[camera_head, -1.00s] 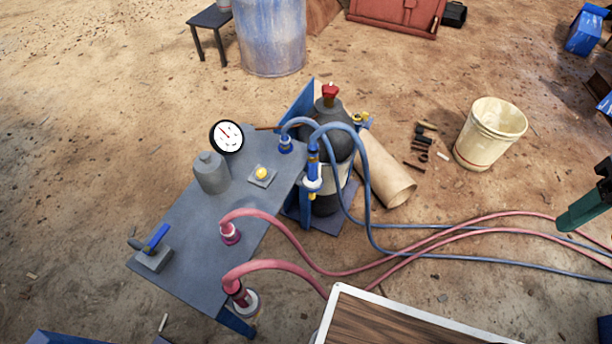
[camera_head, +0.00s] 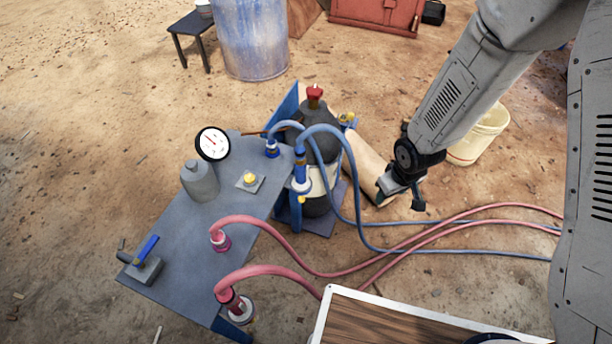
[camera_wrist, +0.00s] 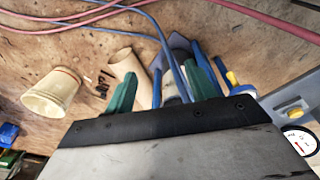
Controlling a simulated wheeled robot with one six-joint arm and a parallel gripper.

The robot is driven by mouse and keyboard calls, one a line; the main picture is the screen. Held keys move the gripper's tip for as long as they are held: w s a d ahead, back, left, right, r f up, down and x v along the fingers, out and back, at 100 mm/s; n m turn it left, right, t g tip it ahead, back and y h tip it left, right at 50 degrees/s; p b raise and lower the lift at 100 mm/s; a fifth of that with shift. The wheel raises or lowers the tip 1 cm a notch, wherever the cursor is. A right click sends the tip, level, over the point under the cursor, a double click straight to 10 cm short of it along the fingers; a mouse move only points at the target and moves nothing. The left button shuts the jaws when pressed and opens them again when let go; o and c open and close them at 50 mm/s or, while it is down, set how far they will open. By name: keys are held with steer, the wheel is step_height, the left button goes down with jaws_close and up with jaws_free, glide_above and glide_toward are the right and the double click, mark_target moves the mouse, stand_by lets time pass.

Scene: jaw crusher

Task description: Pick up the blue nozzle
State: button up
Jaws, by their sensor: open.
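The blue nozzle (camera_head: 300,168) hangs upright in a white ring holder at the right edge of the grey table (camera_head: 192,245), on the end of a looping blue hose (camera_head: 365,215). My gripper (camera_head: 402,195) is open and empty. In the head view it appears to the right of the nozzle and well apart from it, in front of a tan cylinder. In the wrist view the green fingers of my gripper (camera_wrist: 163,66) are spread. The blue hose (camera_wrist: 165,45) shows between and beyond them there. I cannot clearly tell the nozzle in that view.
A dark gas cylinder (camera_head: 314,146) with a red cap stands just behind the nozzle. A red nozzle (camera_head: 231,300) sits in the front holder. The table bears a gauge (camera_head: 212,143), a grey bottle (camera_head: 200,180) and a blue-handled valve (camera_head: 147,258). Hoses cross the ground.

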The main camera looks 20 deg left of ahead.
steer(key=a+f+n+t+y, duration=0.2)
steer(key=a+f+y, duration=0.2)
steer(key=a+f, duration=0.7)
steer(key=n+t+y, duration=0.2)
steer(key=t+y, duration=0.2)
steer(key=y, duration=0.7)
glide_toward(305, 180)
steer(key=x, duration=0.4)
steer(key=shift+s+a, duration=0.3)
steer(key=shift+s, duration=0.1)
steer(key=shift+t+y, duration=0.3)
steer(key=x, duration=0.7)
steer(key=shift+w+f, duration=0.2)
steer(key=shift+w, duration=0.25)
steer(key=c, duration=1.2)
